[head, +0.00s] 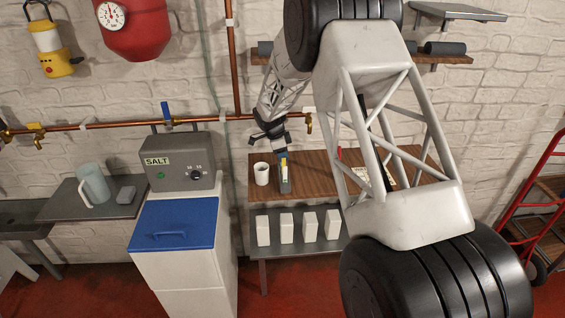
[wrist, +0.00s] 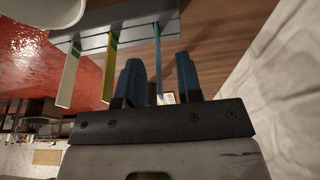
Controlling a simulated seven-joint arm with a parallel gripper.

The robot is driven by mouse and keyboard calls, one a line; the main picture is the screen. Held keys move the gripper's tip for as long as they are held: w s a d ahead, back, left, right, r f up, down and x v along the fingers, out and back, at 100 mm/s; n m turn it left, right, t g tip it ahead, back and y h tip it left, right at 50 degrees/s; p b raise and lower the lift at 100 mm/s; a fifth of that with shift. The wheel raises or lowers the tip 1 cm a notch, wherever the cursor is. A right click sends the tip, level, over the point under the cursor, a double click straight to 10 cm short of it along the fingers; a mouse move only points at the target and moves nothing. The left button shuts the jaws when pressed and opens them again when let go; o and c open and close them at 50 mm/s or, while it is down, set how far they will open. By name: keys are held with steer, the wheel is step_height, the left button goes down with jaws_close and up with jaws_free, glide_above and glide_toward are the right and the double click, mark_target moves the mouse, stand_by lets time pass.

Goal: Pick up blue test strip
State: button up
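The blue test strip (wrist: 158,62) stands in a grey slotted holder (wrist: 88,42) in the wrist view. A yellow strip (wrist: 109,72) and a paler cream-yellow strip (wrist: 69,78) stand in the same holder. My gripper (wrist: 158,75) is open, with one dark blue finger on each side of the blue strip. A gap shows between the strip and each finger in this view. In the head view, my gripper (head: 282,153) is just above the small grey holder (head: 286,187) on the wooden shelf; the blue strip is too small to make out there.
A white cup (head: 262,173) stands left of the holder on the wooden shelf (head: 318,170); its rim shows in the wrist view (wrist: 45,12). Several white boxes (head: 286,228) stand on the lower shelf. The brick wall is close behind. A salt unit (head: 180,165) stands to the left.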

steer(key=shift+d+f, duration=0.2)
steer(key=shift+f, duration=0.5)
jaws_close()
